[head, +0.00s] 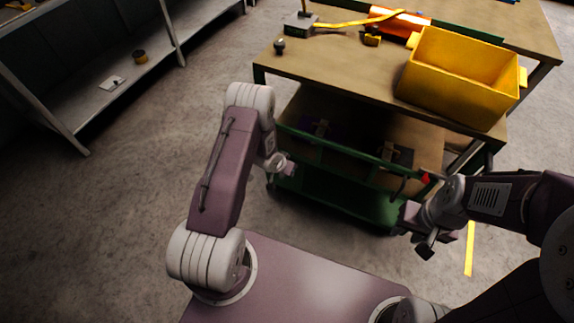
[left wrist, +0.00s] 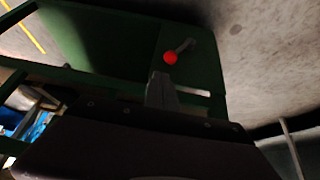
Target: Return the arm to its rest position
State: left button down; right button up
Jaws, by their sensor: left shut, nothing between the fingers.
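My left arm rises from my base in the head view, and its wrist (head: 272,160) is beside the cart's near left corner. In the left wrist view my left gripper (left wrist: 162,90) is shut and empty, with its fingertips together in front of green cart framework. My right gripper (head: 424,238) hangs at the right of the head view, near the cart's right end. It is small and dark there, and I cannot tell whether its fingers are apart.
A green cart (head: 330,195) with a wooden top carries a yellow bin (head: 455,85) and an orange cylinder (head: 400,20). A red knob (left wrist: 170,58) shows near my left fingertips. A grey shelf (head: 105,85) stands at left. The floor (head: 110,215) between is clear.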

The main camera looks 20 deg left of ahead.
pick_arm(q)
jog(key=shift+s+d+r, duration=0.2)
jog(key=shift+s+r, duration=0.15)
jog(key=shift+r, duration=0.1)
jog(key=s+r+g+y, duration=0.15)
jog(key=s+r, duration=0.25)
jog(key=r, duration=0.7)
jog(key=s+d+r+n+g, duration=0.2)
jog(key=s+r+g, duration=0.1)
jog(key=s+r, duration=1)
jog(key=s+r+p, duration=0.2)
jog(key=r+p, duration=0.6)
jog(key=p, duration=0.1)
jog(key=s+r+p, duration=0.1)
jog(key=r+p, duration=0.7)
jog(key=p, duration=0.1)
jog(key=shift+s+d+r, duration=0.25)
jog(key=shift+s+r, duration=0.15)
